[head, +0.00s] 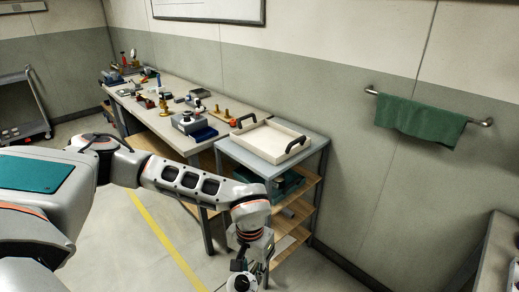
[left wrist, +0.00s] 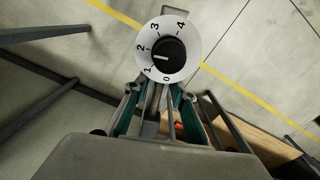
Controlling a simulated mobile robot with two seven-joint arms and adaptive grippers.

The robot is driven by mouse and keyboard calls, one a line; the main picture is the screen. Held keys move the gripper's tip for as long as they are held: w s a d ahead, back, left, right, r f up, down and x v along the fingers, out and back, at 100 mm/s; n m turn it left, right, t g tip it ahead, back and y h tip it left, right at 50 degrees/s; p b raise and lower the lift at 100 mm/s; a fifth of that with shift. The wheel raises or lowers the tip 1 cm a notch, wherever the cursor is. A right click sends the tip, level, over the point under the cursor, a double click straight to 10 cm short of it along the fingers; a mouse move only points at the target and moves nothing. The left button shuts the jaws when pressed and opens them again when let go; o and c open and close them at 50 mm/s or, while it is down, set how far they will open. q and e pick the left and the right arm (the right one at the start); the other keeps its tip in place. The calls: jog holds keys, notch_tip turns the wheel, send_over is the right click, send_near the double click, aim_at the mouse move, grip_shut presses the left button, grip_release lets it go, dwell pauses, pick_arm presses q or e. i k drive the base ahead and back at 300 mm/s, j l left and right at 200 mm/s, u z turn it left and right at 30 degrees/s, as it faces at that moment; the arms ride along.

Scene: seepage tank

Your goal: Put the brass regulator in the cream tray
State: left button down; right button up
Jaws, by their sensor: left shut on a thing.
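The cream tray (head: 264,139), with black handles, sits empty on the small shelved stand beside the bench. My left gripper (head: 250,268) is low, in front of the stand and well below the tray. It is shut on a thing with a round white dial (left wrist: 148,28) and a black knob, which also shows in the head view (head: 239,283). The dial is numbered 0 to 4. The body behind the dial is hidden, so I cannot tell whether this is the brass regulator. Brass-coloured fittings (head: 163,106) stand on the bench. My right gripper is not in view.
The long bench (head: 160,124) holds several tools and fittings. The stand's top (head: 238,151) is just behind my left arm, with lower shelves holding a dark green bin (head: 287,184). A green towel (head: 420,120) hangs on the wall. Open floor lies left of the stand.

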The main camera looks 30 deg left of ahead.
aim_at(269, 146)
jog(key=i+j, duration=0.2)
jog(key=j, duration=0.2)
jog(key=i+j+u, duration=0.1)
jog(key=i+j, duration=0.15)
jog(key=j, duration=0.15)
jog(key=i+j, duration=0.45)
jog(key=i, duration=0.15)
jog(key=u, duration=0.05)
